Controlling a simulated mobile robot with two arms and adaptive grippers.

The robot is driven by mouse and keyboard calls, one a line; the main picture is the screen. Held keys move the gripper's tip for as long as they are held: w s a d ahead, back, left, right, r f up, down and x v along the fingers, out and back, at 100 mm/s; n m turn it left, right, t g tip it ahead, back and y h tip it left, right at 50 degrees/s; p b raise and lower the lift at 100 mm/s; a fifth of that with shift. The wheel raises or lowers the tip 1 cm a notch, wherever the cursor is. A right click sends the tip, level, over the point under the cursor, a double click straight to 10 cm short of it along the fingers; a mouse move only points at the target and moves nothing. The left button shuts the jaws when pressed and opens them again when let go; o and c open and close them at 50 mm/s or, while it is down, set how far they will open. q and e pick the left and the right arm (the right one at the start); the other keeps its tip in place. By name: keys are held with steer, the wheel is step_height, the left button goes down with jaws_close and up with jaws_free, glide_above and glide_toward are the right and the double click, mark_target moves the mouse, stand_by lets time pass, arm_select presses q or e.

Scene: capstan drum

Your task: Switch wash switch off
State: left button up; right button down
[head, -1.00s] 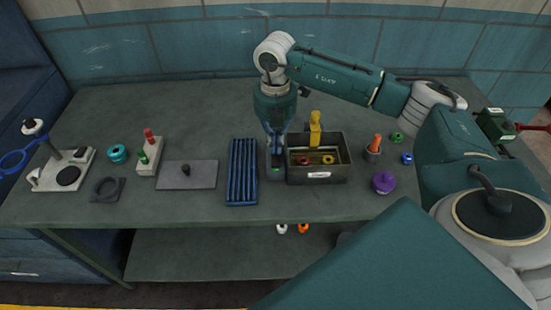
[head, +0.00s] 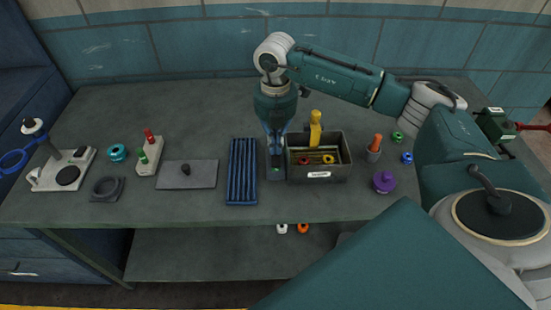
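The wash switch appears to be on the small dark box (head: 276,173) attached to the left end of the grey wash bin (head: 320,172); a small green light shows on the box's front part. My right gripper (head: 275,148) points down from above onto the back part of this box, at or just over it. Its fingertips are small and dark, so I cannot tell whether they are open or touching the switch. The switch lever itself is hidden by the gripper. My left gripper is not in view.
A blue ribbed tray (head: 242,172) lies close left of the box. A yellow-handled tool (head: 315,128) stands in the bin with several rings. An orange-topped holder (head: 374,148) and a purple knob (head: 384,182) stand right. A grey plate (head: 187,174) lies left.

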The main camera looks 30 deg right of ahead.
mark_target(276, 156)
steer(key=shift+f+b, duration=0.6)
steer(key=shift+f, duration=0.35)
stand_by(0.3)
steer(key=shift+r, duration=0.1)
steer(key=shift+r+p, duration=2.4)
steer(key=shift+r, duration=1.1)
steer(key=shift+s+f, duration=0.1)
steer(key=shift+f, duration=0.05)
